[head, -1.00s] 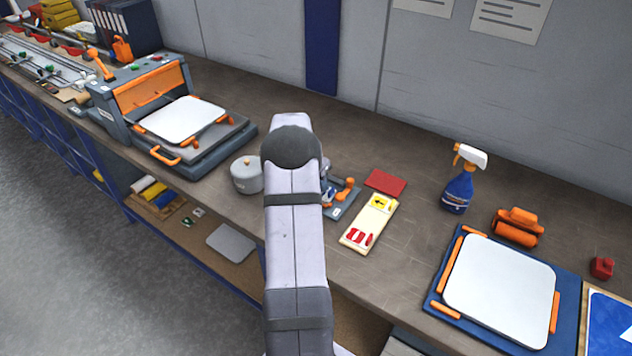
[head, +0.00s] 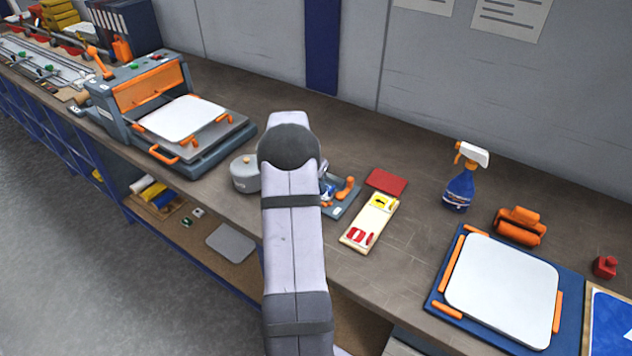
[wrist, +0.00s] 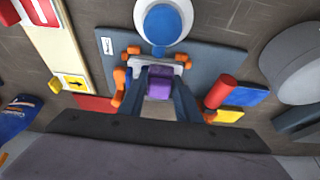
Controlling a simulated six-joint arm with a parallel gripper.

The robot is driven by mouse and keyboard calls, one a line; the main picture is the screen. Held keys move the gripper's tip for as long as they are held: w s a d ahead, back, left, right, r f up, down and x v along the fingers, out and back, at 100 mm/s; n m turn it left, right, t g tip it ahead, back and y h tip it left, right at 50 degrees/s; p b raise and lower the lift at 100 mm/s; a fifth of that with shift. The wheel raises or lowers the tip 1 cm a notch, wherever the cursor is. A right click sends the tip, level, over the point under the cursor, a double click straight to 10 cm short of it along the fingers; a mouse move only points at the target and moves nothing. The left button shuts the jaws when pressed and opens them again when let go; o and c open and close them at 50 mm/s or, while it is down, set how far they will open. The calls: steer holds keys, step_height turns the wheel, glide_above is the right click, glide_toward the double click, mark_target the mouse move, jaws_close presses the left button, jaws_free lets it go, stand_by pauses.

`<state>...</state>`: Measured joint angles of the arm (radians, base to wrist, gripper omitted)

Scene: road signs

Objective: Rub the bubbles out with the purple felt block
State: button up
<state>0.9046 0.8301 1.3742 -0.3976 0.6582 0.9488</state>
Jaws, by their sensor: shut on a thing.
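In the wrist view my gripper (wrist: 161,92) is shut on the purple felt block (wrist: 160,81), which sits between its two dark fingers. The block and gripper are above or at a blue-grey tray (wrist: 208,60); I cannot tell whether the block touches it. In the head view my arm hides the gripper and the block. A white sign plate (head: 502,290) lies on a blue board with orange bars at the right. No bubbles can be made out on it.
The tray (head: 343,207) also shows right of my arm. Near it are a grey lidded pot (head: 245,174), a cream box (head: 368,224) and a red pad (head: 386,180). A spray bottle (head: 460,185) and orange roller (head: 519,227) stand behind the board. A press (head: 165,115) is at left.

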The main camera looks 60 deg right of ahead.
steer(key=shift+d, duration=0.9)
steer(key=shift+a+f, duration=0.15)
steer(key=shift+a, duration=0.3)
steer(key=shift+r, duration=0.2)
steer(key=shift+r+p, duration=1.3)
steer(key=shift+r, duration=1.2)
